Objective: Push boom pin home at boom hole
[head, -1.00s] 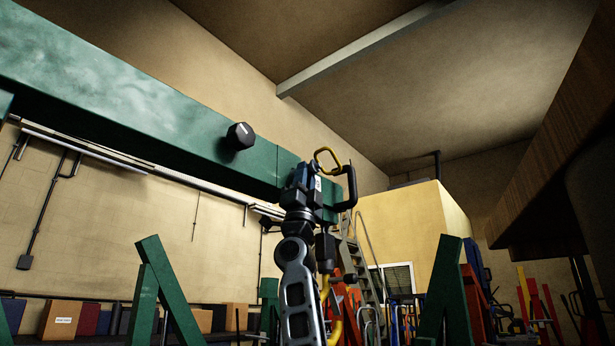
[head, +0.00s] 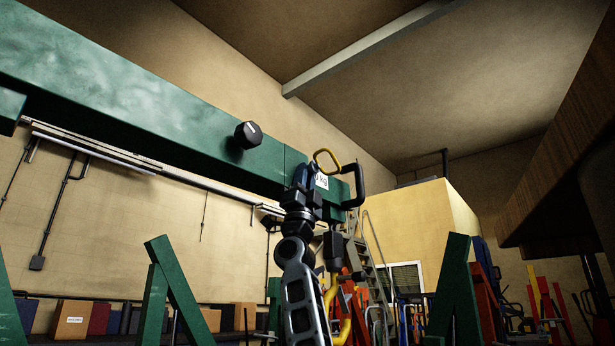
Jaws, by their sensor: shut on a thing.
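The green boom (head: 150,105) runs from the upper left to its end near the middle of the head view. A black knob (head: 248,135) with a white line sticks out of its side face. My gripper (head: 308,180) is in front of the boom's end section, seen from behind and below. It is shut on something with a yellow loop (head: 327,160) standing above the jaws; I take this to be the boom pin. Its shank is hidden, and so is the boom hole. I cannot tell how deep the pin sits. A white label shows beside the jaws.
A black handle (head: 357,185) stands just right of my gripper. Green A-shaped legs (head: 166,290) stand left and right (head: 454,290). A ladder (head: 370,265) is behind. A dark wooden overhang (head: 560,150) fills the upper right.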

